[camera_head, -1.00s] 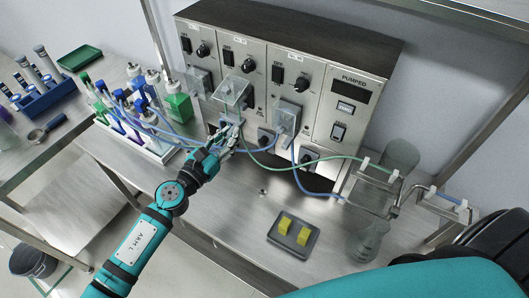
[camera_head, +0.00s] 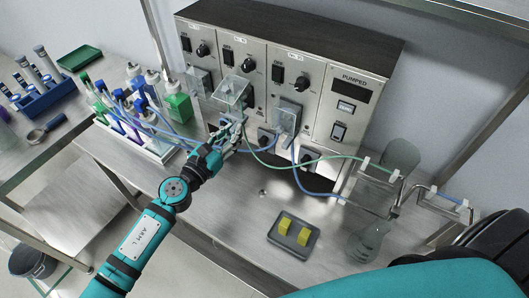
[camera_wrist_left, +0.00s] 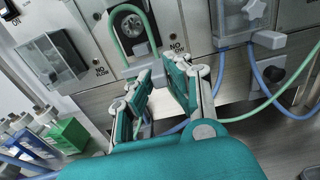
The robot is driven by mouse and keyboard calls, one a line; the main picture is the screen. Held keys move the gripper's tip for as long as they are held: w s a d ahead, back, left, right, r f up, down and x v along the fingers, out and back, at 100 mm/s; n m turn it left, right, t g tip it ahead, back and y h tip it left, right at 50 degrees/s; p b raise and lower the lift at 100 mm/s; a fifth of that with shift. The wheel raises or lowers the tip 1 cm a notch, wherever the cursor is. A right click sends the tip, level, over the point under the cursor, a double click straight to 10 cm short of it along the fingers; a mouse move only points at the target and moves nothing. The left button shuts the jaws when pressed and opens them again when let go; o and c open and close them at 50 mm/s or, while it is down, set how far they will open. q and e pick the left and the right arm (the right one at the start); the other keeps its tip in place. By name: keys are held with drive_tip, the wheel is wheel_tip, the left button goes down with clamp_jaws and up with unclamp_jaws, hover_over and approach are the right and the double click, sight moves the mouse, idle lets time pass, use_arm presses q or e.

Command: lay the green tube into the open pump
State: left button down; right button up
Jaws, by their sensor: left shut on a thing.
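The open pump is the second unit from the left, with its clear lid (camera_head: 231,92) raised. In the left wrist view its round rotor (camera_wrist_left: 131,24) shows. The green tube (camera_wrist_left: 144,22) arches over the rotor there, and its lower part runs down to my fingers. In the head view the green tube (camera_head: 330,160) runs right to a rack. My left gripper (camera_head: 236,132) is just below the pump head, shut on the green tube. Its fingers also show in the left wrist view (camera_wrist_left: 158,82); they partly hide the held stretch. My right gripper is not in view.
Blue tubes (camera_head: 296,172) run beside and below the pumps. A neighbouring pump (camera_head: 287,118) is at the right. A bottle rack (camera_head: 140,130) stands at the left. A grey tray with yellow blocks (camera_head: 293,234) and a glass flask (camera_head: 367,243) stand in front at the right.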

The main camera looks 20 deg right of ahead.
use_arm(q)
drive_tip(key=shift+w+d, duration=0.4)
drive_tip(key=shift+d, duration=0.15)
drive_tip(key=shift+w+d+b, duration=0.2)
drive_tip(key=shift+d+b, duration=0.1)
drive_tip(key=shift+w+d, duration=0.2)
idle(0.4)
drive_tip(key=shift+f+b, duration=0.3)
drive_tip(key=shift+b, duration=0.1)
idle(0.3)
idle(0.3)
drive_tip(key=c, duration=1.2)
unclamp_jaws()
drive_tip(key=shift+o, duration=0.4)
drive_tip(key=shift+s+a, duration=0.1)
